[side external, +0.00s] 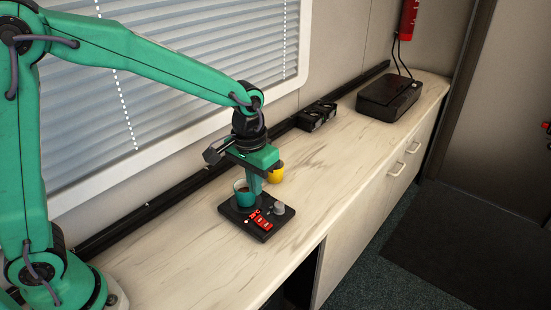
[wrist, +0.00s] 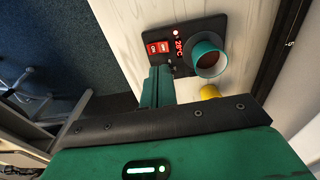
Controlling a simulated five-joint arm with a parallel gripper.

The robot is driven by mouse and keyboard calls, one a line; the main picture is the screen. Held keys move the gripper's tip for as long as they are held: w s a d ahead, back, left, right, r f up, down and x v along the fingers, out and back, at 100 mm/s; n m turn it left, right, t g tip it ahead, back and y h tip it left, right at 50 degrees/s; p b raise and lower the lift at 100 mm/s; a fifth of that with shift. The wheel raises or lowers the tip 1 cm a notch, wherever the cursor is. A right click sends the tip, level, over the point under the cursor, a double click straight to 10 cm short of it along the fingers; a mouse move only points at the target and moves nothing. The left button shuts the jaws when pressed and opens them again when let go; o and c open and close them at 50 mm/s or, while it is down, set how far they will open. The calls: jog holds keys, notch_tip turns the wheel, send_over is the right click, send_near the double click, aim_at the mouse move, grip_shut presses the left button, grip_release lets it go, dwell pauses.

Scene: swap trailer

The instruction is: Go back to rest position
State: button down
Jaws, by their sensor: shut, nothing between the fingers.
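My gripper (side external: 257,186) points down over the black hot plate (side external: 268,236) on the counter. Its green fingers also show in the wrist view (wrist: 158,88), closed together with nothing between them. A teal cup (side external: 240,196) stands upright on the plate, close beside the fingers in the picture; in the wrist view the cup (wrist: 209,48) is right of them, with something dark inside. Whether the fingers touch the plate or cup I cannot tell. The plate carries red switches (wrist: 158,47), a lit red lamp and a red temperature display (wrist: 179,48).
A yellow cup (side external: 277,173) stands just behind my gripper, partly hidden. A black rail (side external: 180,180) runs along the wall below the window blinds (side external: 180,75). A black box (side external: 389,95) sits at the counter's far end.

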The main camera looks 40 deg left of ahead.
jog(key=s+a+r+t, duration=0.2)
jog(key=s+a+r, duration=0.3)
jog(key=s, duration=0.3)
jog(key=s+a+r+t, duration=0.3)
jog(key=s+a+r, duration=0.2)
jog(key=s, duration=0.4)
jog(key=shift+s+a+r, duration=0.3)
jog(key=shift+a+r, duration=0.05)
